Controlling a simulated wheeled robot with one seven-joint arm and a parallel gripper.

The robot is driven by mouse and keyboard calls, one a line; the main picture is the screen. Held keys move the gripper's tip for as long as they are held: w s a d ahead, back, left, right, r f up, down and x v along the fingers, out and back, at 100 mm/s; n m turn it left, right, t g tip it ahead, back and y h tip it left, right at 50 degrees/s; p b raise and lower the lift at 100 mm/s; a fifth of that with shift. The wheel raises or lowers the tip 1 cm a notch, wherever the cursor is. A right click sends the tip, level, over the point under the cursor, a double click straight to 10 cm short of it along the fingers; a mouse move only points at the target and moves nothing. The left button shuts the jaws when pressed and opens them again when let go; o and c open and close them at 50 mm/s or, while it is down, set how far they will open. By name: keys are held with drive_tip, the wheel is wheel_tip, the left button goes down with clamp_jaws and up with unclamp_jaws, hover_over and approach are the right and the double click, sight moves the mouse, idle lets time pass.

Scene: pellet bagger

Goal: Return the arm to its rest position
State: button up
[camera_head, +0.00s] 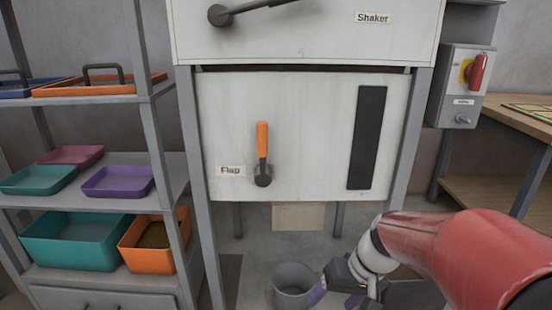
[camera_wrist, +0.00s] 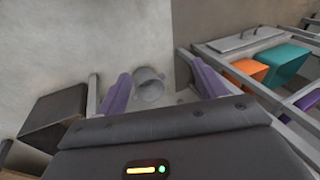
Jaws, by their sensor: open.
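My red and grey arm (camera_head: 450,250) comes in from the right edge of the head view and reaches down to the left. My gripper (camera_head: 336,298) is low at the bottom of that view, just right of a grey bucket (camera_head: 289,278) on the floor. The purple fingers stand apart in the wrist view (camera_wrist: 160,78), with nothing held between them. The bucket shows beyond the fingers in the wrist view (camera_wrist: 150,86). Whether a finger touches the bucket I cannot tell.
The machine's white panel with the orange Flap lever (camera_head: 262,148) stands ahead, with the Shaker lever (camera_head: 235,14) above. A shelf rack (camera_head: 90,204) with coloured bins is at left. A red-yellow switch box (camera_head: 462,85) and a wooden table (camera_head: 520,118) are at right.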

drive_tip(key=s+d+r+m+t+h+p, duration=0.1)
drive_tip(key=s+d+r+t+h, duration=0.2)
drive_tip(key=s+r, duration=0.6)
drive_tip(key=shift+s+r+t+h, duration=0.3)
drive_tip(key=shift+s+t+h, duration=0.35)
drive_tip(key=shift+s, duration=0.55)
drive_tip(key=shift+d, duration=0.1)
